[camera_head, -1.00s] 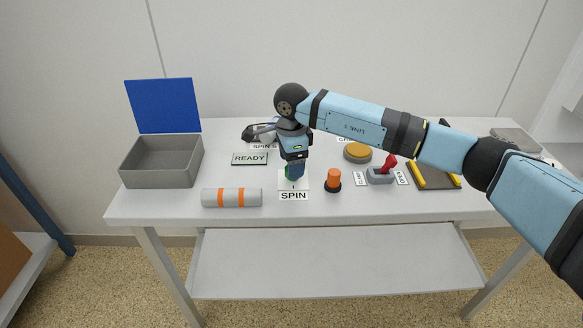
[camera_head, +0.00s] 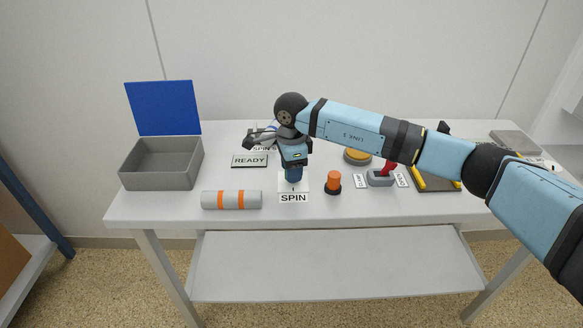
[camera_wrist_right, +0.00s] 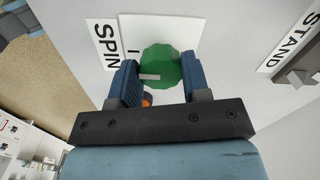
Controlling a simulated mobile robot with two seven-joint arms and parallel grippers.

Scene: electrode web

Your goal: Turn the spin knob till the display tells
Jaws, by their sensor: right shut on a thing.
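The spin knob is green and many-sided, and shows best in the right wrist view (camera_wrist_right: 161,66). It sits on a white plate (camera_head: 303,187) with a SPIN label (camera_head: 293,198) at its front. My right gripper (camera_head: 293,178) points down over it, and in the right wrist view its two blue fingers (camera_wrist_right: 158,80) are shut on the knob from both sides. In the head view the fingers mostly hide the knob. A display (camera_head: 249,160) to the left of the knob reads READY. My left gripper is not in view.
An orange button (camera_head: 333,181), a red-handled switch (camera_head: 381,177) and a yellow round button (camera_head: 357,156) stand to the right. A grey-and-orange cylinder (camera_head: 231,200) lies at front left, before an open grey box (camera_head: 159,164) with a blue lid.

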